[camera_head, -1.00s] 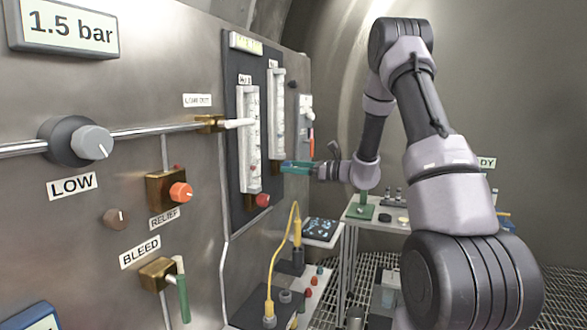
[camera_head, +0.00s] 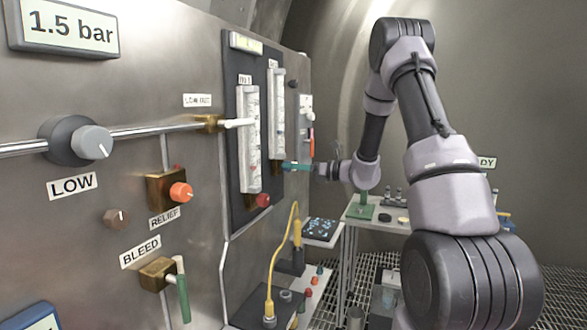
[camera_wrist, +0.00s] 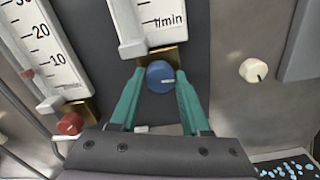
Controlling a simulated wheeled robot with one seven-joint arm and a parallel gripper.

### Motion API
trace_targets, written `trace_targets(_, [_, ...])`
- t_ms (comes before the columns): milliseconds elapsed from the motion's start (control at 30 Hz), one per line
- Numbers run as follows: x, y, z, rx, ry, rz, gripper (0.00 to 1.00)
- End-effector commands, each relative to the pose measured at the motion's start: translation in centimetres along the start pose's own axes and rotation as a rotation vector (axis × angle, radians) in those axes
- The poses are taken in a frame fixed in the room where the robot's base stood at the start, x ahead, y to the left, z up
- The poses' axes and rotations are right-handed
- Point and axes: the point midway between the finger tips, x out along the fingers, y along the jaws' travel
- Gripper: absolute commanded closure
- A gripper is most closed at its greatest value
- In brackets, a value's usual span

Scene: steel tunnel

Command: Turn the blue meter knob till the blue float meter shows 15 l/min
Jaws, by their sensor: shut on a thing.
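The blue meter knob (camera_wrist: 160,77) sits at the foot of the right float meter in the wrist view, in front of a brass block. My gripper (camera_wrist: 161,84) is shut on the knob, with one green finger on each side of it. In the head view my gripper (camera_head: 290,166) reaches the foot of the blue float meter (camera_head: 277,112) and hides the knob. In the wrist view only the bottom of the blue float meter's scale (camera_wrist: 163,22) shows, with the "l/min" marking.
The left float meter (camera_head: 249,138) with its red knob (camera_head: 263,200) stands close beside. A pale round knob (camera_wrist: 253,70) is to the right in the wrist view. Below are a yellow cable (camera_head: 271,260) and a small table with a tray (camera_head: 322,229).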

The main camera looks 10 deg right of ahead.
Motion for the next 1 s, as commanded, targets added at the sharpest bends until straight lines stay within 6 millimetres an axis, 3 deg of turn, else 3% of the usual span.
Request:
trace_targets(133, [0.0, 0.0, 0.0, -0.002, -0.001, 0.000, 1.00])
trace_targets(167, [0.0, 0.0, 0.0, -0.002, -0.001, 0.000, 0.46])
trace_targets(200, [0.0, 0.0, 0.0, -0.002, -0.001, 0.000, 0.31])
trace_targets(233, [0.0, 0.0, 0.0, -0.002, -0.001, 0.000, 0.23])
trace_targets(633, [-0.7, -0.1, 0.0, -0.003, 0.000, -0.002, 0.23])
trace_targets(1000, [-7.6, -0.1, 0.0, -0.002, -0.001, -0.005, 0.23])
